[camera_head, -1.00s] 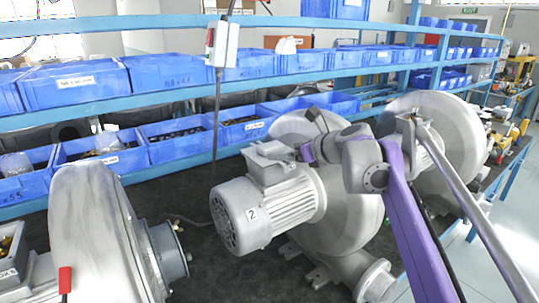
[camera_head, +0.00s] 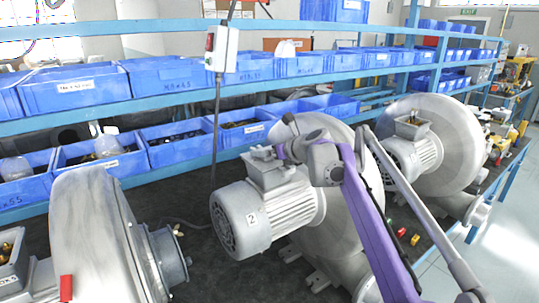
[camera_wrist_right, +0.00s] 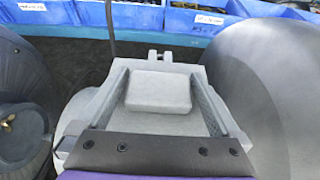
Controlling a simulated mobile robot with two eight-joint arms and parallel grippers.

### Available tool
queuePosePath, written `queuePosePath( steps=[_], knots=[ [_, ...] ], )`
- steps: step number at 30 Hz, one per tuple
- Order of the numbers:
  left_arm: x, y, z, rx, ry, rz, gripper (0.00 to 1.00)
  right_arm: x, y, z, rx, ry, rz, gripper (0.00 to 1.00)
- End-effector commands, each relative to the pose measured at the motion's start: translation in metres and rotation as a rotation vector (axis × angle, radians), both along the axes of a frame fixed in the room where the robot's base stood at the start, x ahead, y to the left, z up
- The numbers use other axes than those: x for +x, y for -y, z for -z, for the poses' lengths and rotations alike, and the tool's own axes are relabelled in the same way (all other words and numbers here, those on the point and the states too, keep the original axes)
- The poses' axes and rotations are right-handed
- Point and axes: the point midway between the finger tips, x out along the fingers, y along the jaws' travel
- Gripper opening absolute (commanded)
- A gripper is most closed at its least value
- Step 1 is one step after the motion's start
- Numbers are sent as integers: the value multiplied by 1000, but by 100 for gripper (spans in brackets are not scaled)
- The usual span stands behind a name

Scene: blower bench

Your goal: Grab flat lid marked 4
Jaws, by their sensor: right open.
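A grey motor marked 2 (camera_head: 251,217) has a terminal box (camera_head: 275,172) on top. In the right wrist view a flat grey lid (camera_wrist_right: 158,122) with a raised rectangular pad (camera_wrist_right: 158,92) covers that box. No 4 can be read on it. My right gripper (camera_head: 262,153) is over the box, partly merging with it in the head view. In the wrist view its two fingers (camera_wrist_right: 160,85) stand open on either side of the raised pad, with gaps on both sides. Whether they touch the lid's top is not clear. My left gripper is not in view.
Large blower housings stand at left (camera_head: 95,230) and at right (camera_head: 445,140). The right motor's box (camera_head: 412,128) is uncovered. Blue bins (camera_head: 75,90) line the shelves behind. A switch box (camera_head: 222,48) hangs on a cable. Small red and yellow pieces (camera_head: 402,233) lie on the bench.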

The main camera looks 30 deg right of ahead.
Motion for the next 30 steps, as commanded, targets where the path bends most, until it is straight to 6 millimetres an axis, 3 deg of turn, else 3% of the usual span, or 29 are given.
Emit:
queuePosePath(
  steps=[6, 19, 26, 30],
  knots=[
    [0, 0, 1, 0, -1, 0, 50, 0, 0, 1, 0, -1, 0, 100],
    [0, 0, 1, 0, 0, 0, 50, 0, 0, 1, 0, -1, 0, 25],
    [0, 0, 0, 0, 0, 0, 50, 0, 0, -1, 0, -1, 0, 25],
    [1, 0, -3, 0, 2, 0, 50, 0, 0, -17, 0, 0, 0, 25]
  ],
)
